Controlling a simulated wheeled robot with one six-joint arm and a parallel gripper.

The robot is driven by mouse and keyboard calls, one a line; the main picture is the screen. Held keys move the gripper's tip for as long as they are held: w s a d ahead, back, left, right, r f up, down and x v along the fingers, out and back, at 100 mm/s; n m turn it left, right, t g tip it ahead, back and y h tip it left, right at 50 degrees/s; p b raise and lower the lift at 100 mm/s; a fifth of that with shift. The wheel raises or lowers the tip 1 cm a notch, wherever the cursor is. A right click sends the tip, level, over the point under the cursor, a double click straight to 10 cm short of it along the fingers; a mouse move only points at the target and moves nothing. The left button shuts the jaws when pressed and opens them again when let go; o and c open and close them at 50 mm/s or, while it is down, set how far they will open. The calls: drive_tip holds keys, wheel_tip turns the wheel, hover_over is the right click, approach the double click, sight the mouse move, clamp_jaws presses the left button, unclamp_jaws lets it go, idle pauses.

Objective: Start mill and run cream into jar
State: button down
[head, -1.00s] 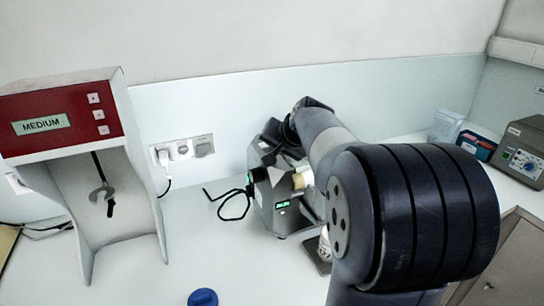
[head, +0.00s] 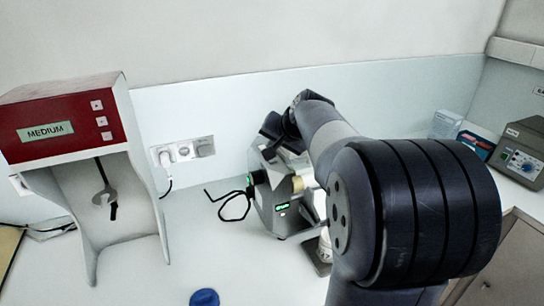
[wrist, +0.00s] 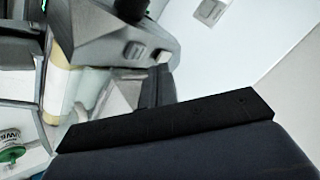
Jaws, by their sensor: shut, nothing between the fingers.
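The mill (head: 280,208) is a grey machine on the bench in the middle of the head view, with a lit green display and a pale roller (head: 297,184). My arm hides much of its right side. The wrist view shows the grey mill body (wrist: 95,35) close up, with a pale roller (wrist: 57,82). A white jar (head: 325,245) stands low at the mill's right, partly hidden by my arm. My gripper (wrist: 158,85) is shut and empty, close to the mill in the wrist view. I cannot tell whether it touches the mill.
A red-topped mixer (head: 65,120) reading MEDIUM stands at the left. A blue cap (head: 204,298) lies on the front of the bench. Wall sockets (head: 183,150) are behind. A grey instrument (head: 522,152) and boxes stand at the right. A green-and-white object (wrist: 10,150) shows in the wrist view.

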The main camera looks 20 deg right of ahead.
wheel_tip(320, 180, up, 4)
drive_tip(key=shift+f+p, duration=0.1)
drive_tip(key=shift+p, duration=1.1)
drive_tip(key=shift+f, duration=0.1)
